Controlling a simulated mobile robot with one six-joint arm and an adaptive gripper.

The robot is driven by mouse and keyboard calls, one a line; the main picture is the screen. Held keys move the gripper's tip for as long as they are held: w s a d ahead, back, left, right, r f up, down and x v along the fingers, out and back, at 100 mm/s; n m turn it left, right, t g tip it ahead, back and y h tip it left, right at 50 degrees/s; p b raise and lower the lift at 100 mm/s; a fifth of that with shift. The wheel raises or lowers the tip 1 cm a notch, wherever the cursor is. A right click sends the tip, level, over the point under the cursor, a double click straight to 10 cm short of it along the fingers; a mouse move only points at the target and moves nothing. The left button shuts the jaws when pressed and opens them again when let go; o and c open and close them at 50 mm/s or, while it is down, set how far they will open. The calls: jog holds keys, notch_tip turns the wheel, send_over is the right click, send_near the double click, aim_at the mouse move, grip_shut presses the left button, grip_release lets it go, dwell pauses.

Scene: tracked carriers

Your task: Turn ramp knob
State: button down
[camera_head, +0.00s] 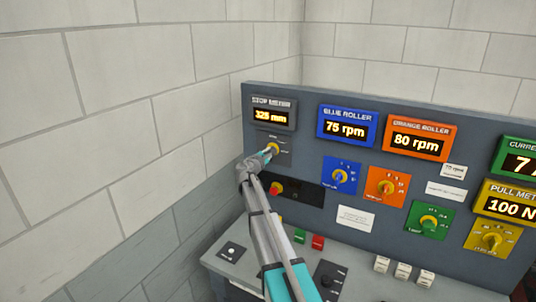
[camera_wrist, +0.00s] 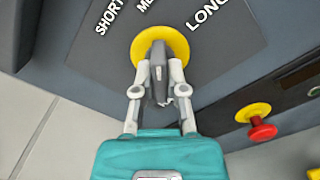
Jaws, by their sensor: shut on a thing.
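The knob (camera_head: 273,147) has a yellow round base on a dark plate below the grey STOP METER display (camera_head: 271,114), which reads 325 mm. In the wrist view its dark grip bar (camera_wrist: 158,62) stands on the yellow disc (camera_wrist: 181,43). The printed words SHORT, a partly hidden one starting with M, and LONG lie around it. My gripper (camera_head: 266,155) reaches the knob from below. In the wrist view my gripper (camera_wrist: 158,82) is shut on the grip bar, one finger on each side. The fingers hide part of the knob, and I cannot read the word RAMP.
A red button (camera_head: 276,187) sits just below; it also shows in the wrist view (camera_wrist: 262,131). Blue (camera_head: 342,176), orange (camera_head: 386,187), green (camera_head: 428,222) and yellow (camera_head: 491,238) knob plates are to the right. A block wall (camera_head: 110,120) stands close on the left.

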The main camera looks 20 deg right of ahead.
jog(key=c, duration=0.7)
grip_release()
jog(key=shift+d, duration=0.1)
jog(key=v, duration=1.2)
jog(key=shift+s, duration=0.1)
